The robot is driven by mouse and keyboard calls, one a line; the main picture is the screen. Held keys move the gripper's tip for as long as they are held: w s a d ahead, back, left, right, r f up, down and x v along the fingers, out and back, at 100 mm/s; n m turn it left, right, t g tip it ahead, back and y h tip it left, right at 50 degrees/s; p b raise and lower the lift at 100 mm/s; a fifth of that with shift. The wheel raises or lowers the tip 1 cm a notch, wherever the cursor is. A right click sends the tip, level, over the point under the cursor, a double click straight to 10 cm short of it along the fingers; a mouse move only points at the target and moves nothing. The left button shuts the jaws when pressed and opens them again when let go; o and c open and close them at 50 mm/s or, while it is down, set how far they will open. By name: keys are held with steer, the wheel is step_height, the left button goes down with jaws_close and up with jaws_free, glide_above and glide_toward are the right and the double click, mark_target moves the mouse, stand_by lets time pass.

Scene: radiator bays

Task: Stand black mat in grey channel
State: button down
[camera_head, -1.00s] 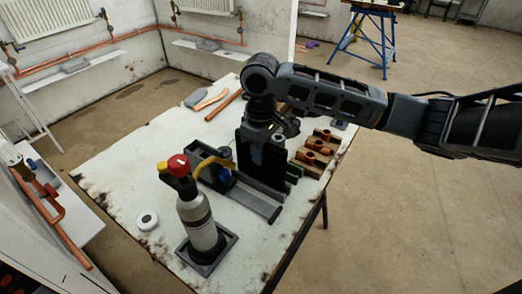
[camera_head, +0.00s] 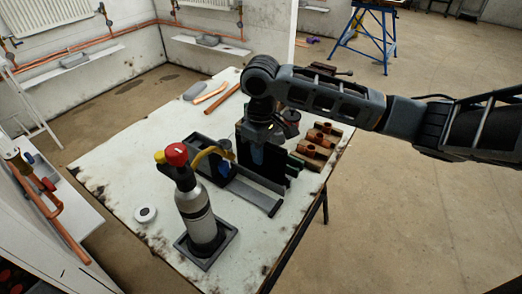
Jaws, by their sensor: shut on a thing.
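The black mat (camera_head: 275,165) is a dark flat panel, held upright over the table. My gripper (camera_head: 258,145) points down and is shut on its upper part; its fingertips are partly hidden by the mat and wrist. The grey channel (camera_head: 257,197) is a long, low trough lying on the table just in front of and below the mat, its near end toward the front right. The mat's lower edge is close to the channel's back side. I cannot tell whether it is inside the channel or behind it.
A grey bottle with a red cap (camera_head: 197,212) stands in a dark square tray at the front. A white puck (camera_head: 146,214) lies left of it. Wooden blocks with copper fittings (camera_head: 318,145) stand right of the mat. Copper pipes (camera_head: 222,102) lie behind. The table's left part is clear.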

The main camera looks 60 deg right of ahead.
steer(key=c, duration=0.9)
jaws_free()
step_height(320, 180, up, 5)
steer(key=p, duration=0.4)
steer(key=shift+r+p, duration=0.1)
steer(key=shift+p, duration=0.25)
steer(key=shift+r, duration=0.95)
